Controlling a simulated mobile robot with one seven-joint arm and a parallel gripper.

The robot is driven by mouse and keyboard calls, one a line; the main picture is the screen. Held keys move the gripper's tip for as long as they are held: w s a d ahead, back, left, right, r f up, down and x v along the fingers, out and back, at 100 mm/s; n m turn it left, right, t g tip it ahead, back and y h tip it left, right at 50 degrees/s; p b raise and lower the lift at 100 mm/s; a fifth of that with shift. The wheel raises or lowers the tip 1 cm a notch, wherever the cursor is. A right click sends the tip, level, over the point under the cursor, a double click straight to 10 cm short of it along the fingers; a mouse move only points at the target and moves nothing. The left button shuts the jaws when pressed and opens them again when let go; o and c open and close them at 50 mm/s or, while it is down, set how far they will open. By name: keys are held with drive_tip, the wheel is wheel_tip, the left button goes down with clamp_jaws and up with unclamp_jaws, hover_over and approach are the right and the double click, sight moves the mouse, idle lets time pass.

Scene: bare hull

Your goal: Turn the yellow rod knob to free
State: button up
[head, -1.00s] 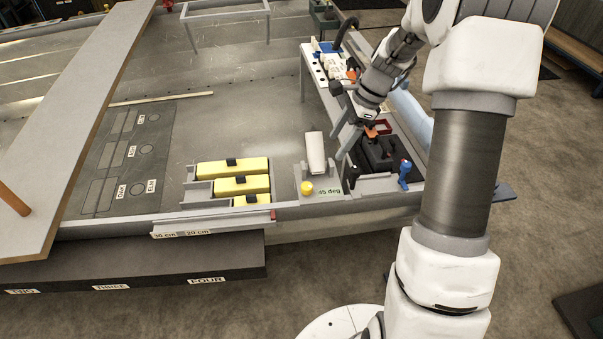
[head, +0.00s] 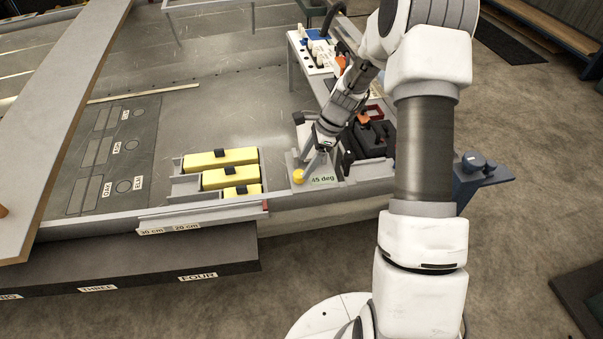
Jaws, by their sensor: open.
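The yellow rod knob (head: 298,176) is a short round yellow cap on a grey fixture (head: 309,183) at the front edge of the bench, left of a "45 deg" label (head: 323,179). My gripper (head: 313,161) is over this fixture, just above and to the right of the knob in the head view. Its fingers are apart and point down, with nothing seen between them. It looks clear of the knob, but the exact gap is hard to tell. My gripper hides most of the pale tilted block on the fixture.
A black device (head: 374,139) stands close on the right. A white rack (head: 316,56) is behind. A long plank (head: 62,110) crosses the left.

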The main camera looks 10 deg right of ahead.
sight(300, 173)
drive_tip(key=shift+b+x, duration=0.3)
drive_tip(key=shift+x, duration=1.7)
clamp_jaws()
